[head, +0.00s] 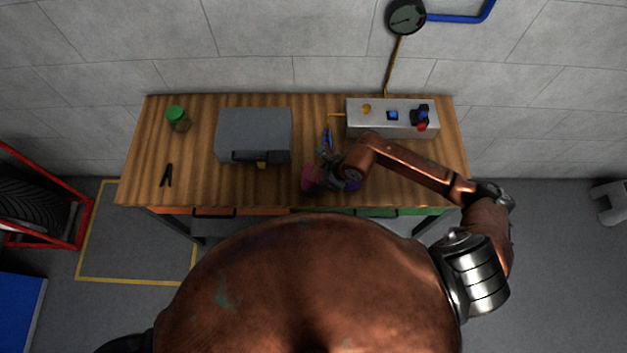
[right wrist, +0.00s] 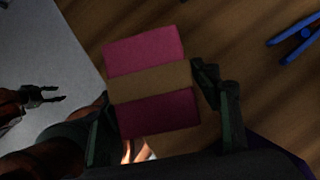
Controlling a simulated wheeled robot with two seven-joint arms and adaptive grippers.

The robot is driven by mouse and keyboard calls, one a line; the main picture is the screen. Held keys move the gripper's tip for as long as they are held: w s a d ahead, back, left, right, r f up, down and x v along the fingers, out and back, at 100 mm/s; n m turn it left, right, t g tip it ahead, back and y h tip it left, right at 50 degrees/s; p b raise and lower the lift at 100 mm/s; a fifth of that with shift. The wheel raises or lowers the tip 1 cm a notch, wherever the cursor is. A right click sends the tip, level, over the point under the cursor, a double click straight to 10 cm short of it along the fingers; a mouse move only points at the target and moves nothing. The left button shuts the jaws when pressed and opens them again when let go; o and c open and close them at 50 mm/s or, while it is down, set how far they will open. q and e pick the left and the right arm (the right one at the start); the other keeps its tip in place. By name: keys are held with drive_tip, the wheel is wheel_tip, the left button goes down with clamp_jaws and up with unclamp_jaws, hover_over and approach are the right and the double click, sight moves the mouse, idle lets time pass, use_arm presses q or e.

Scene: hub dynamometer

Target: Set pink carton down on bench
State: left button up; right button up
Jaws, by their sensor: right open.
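The pink carton (head: 312,179) is at the front edge of the wooden bench (head: 200,185), right of its middle. In the right wrist view the carton (right wrist: 150,82) shows a tan band between two pink parts. My right gripper (head: 326,174) is open, with its dark fingers (right wrist: 165,112) on either side of the carton. The frames do not clearly show whether the carton's underside touches the bench. My left gripper (right wrist: 46,94) shows small in the right wrist view, low beside the bench over the floor, with its fingers apart and empty.
A grey box (head: 254,128) stands left of the carton. Blue-handled pliers (right wrist: 296,40) lie behind the carton. A purple thing (head: 352,185) is partly hidden by my right arm.

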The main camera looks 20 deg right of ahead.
drive_tip(key=b+v, duration=0.1)
drive_tip(key=v, duration=1.1)
